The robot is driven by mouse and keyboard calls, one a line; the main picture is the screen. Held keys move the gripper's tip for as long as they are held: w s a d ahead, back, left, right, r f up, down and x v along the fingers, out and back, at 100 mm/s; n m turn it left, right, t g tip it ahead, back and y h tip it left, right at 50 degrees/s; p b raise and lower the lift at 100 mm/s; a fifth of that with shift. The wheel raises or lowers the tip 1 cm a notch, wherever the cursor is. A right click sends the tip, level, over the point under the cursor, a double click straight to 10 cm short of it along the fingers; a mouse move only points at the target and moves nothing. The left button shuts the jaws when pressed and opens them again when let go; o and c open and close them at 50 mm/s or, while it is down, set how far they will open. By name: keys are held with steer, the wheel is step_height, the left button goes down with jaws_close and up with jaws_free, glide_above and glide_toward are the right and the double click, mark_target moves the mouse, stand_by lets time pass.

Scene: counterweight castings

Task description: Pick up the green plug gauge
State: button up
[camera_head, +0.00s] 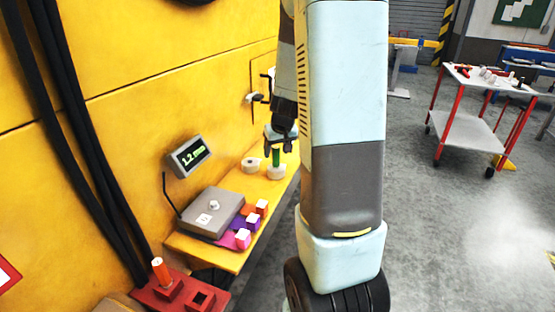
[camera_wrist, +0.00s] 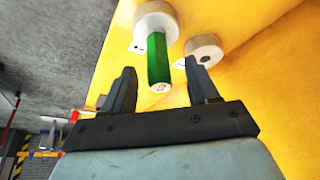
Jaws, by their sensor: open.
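The green plug gauge (camera_head: 276,157) stands upright in a pale round ring (camera_head: 276,173) on the yellow shelf (camera_head: 215,252). In the wrist view the green plug gauge (camera_wrist: 157,62) points toward my gripper, with its lower part in the white ring (camera_wrist: 157,18). My gripper (camera_head: 279,148) is over the gauge. In the wrist view my gripper (camera_wrist: 160,82) has its two dark fingers apart, and the free end of the gauge shows between them. I cannot tell whether a finger touches it.
An empty pale ring (camera_head: 250,164) lies beside the gauge. A grey device (camera_head: 213,212), a display reading 1.2 mm (camera_head: 191,156) and white-topped coloured blocks (camera_head: 252,221) are nearer. A red holder (camera_head: 178,292) with an orange plug (camera_head: 160,270) is at lower left. The yellow wall (camera_head: 150,60) borders the shelf.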

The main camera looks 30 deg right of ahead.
mark_target(275, 155)
steer(key=shift+x, duration=2)
jaws_close()
